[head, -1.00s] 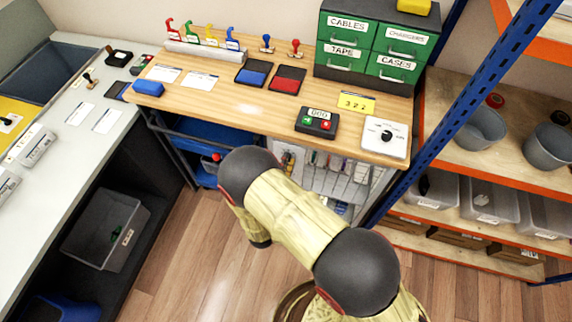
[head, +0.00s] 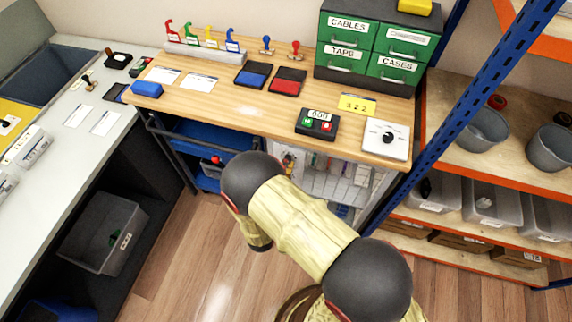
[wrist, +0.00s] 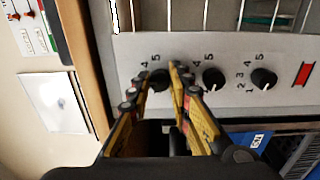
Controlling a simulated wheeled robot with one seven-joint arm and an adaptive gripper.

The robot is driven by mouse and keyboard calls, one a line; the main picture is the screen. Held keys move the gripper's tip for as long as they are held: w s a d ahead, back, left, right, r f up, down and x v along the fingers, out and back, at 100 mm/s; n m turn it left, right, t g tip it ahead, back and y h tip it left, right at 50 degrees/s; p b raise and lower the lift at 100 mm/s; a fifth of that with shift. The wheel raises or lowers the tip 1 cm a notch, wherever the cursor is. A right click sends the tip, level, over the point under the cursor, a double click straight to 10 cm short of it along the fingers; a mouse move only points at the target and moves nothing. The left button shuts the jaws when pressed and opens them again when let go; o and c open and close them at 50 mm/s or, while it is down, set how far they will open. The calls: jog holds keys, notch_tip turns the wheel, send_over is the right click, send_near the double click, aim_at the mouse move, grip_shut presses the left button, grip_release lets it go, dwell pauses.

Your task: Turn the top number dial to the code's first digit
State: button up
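In the wrist view a pale panel carries three black dials with numbers beside them. The top dial (wrist: 159,80) is the leftmost in that picture, nearest the tabletop edge. My gripper (wrist: 158,70) has its yellow-and-black fingers on both sides of this dial, with little or no gap showing. The fingers hide part of its face, so I cannot read its setting. The middle dial (wrist: 213,79) and the far dial (wrist: 263,79) are clear of the fingers. In the head view a yellow note (head: 357,104) on the bench reads 322. My arm hides my gripper there.
A red marker (wrist: 302,74) sits at the panel's right end. A wire-fronted compartment (head: 335,180) is under the wooden bench (head: 215,105). A box with green and red buttons (head: 317,123) and a white dial box (head: 386,138) stand on top. A blue rack post (head: 470,95) rises at right.

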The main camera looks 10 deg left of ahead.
jog(key=o, duration=0.4)
jog(key=shift+o, duration=0.2)
jog(key=s, duration=1.2)
jog(key=shift+a+f, duration=0.2)
jog(key=shift+a, duration=0.2)
